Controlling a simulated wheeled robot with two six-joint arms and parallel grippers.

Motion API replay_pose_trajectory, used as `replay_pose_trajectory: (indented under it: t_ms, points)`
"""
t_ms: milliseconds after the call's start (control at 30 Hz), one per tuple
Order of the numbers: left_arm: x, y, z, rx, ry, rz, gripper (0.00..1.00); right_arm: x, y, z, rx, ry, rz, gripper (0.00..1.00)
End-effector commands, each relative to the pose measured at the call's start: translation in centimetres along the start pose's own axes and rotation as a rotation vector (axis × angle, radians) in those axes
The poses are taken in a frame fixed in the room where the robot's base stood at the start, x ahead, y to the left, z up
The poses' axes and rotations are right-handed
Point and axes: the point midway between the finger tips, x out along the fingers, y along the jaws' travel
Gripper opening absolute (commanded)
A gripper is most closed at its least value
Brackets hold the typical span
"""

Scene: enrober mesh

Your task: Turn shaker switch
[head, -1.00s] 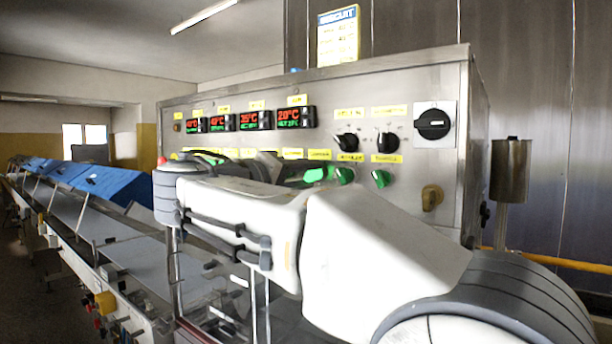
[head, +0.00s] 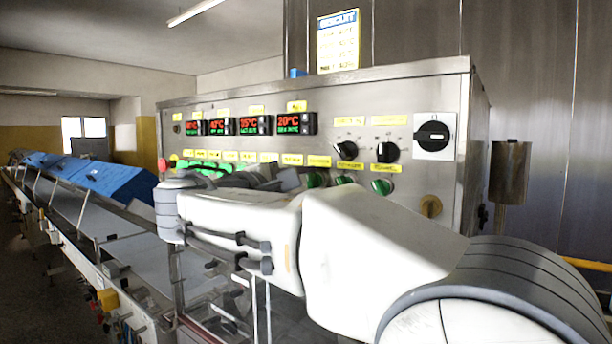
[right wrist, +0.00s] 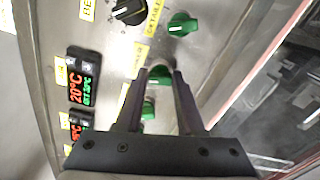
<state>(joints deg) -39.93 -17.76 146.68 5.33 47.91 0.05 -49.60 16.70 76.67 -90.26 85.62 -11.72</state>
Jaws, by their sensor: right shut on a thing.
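The steel control panel (head: 225,150) carries a lower row of green switches and two black knobs above its right part. My right gripper (right wrist: 157,84) is at a green switch (right wrist: 160,73), with a finger on each side of it, and is shut on it. In the head view my right forearm and wrist cover part of the row, and the gripper (head: 298,179) is partly hidden. Another green switch (right wrist: 182,24) and a black knob (right wrist: 128,10) lie just beyond the fingers in the wrist view. The switch labels are too blurred to read, so I cannot tell which is the shaker's. My left gripper is out of view.
Red-and-green temperature displays (head: 294,123) line the upper panel. A conveyor with blue covers (head: 105,178) runs along the left. A metal cylinder (head: 508,172) stands at right.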

Motion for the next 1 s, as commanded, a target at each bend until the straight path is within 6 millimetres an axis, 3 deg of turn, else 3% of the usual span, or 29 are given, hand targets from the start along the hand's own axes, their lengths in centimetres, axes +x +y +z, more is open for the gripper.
replay_pose_trajectory:
  t_ms: [400, 1000]
  points:
    - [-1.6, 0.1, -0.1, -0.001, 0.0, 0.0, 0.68, 0.0, 0.1, 0.0, -0.231, 0.002, -0.001, 0.0]
    - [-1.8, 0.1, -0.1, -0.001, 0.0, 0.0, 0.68, 0.0, -0.1, -0.1, -0.28, 0.002, -0.001, 0.0]
